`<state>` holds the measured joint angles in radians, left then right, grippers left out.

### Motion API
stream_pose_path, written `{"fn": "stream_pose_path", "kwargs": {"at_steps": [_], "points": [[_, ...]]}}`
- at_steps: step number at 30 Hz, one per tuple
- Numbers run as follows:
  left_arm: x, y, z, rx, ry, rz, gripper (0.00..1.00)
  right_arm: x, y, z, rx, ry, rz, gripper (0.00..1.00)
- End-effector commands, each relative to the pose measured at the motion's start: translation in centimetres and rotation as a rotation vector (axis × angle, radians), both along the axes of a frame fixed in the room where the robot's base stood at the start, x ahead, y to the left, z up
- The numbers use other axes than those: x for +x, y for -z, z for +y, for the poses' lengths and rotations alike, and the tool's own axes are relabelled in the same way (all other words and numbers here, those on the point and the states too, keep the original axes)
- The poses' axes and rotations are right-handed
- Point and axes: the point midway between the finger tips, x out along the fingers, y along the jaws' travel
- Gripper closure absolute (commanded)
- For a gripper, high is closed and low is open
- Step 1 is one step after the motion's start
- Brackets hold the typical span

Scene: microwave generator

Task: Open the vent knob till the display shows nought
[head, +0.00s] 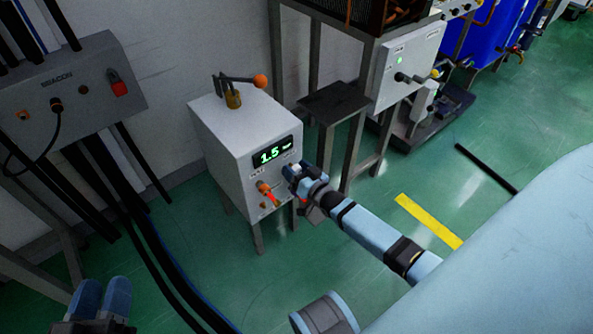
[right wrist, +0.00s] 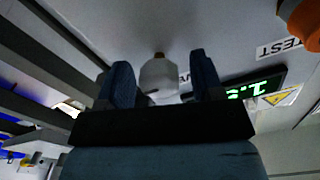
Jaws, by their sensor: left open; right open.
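The white box (head: 225,140) stands on legs by the wall. Its lit green display (head: 272,152) reads 1.5, with what looks like "bar" after it; part of the display (right wrist: 250,92) also shows in the right wrist view. My right gripper (head: 295,170) is at the front face, right of and below the display. In the right wrist view, a white knob (right wrist: 158,78) sits between its open fingers, with gaps showing on both sides. A partly hidden label starting with V is behind it. My left gripper (head: 102,298) is open and empty at the lower left.
A valve with an orange ball handle (head: 260,81) tops the box. A grey control box (head: 75,90) and black cables stand left. A dark stand (head: 335,100) is close right.

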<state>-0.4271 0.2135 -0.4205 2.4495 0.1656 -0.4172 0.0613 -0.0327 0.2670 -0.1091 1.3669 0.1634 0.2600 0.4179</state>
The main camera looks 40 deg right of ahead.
Motion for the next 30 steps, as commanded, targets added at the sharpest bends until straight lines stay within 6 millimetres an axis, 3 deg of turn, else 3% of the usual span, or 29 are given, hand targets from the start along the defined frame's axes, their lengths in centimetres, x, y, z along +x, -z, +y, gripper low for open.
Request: {"fn": "stream_pose_path", "kwargs": {"at_steps": [5, 11, 23, 30], "points": [[0.0, 0.0, 0.0, 0.000, 0.000, 0.000, 0.57, 0.0, 0.0, 0.0, 0.000, 0.000, 0.000, 0.42], [0.0, -0.1, 0.0, 0.000, 0.000, -0.001, 0.57, 0.0, 0.0, 0.0, 0.000, 0.000, 0.000, 0.88], [0.0, -1.0, 0.1, -0.007, -0.005, -0.018, 0.57, -0.1, -0.1, 0.0, -0.057, 0.001, -0.003, 0.89], [-0.1, -2.6, 0.2, -0.039, -0.025, -0.062, 0.57, -0.1, -0.3, 0.0, -0.216, 0.001, -0.016, 0.89]]}}
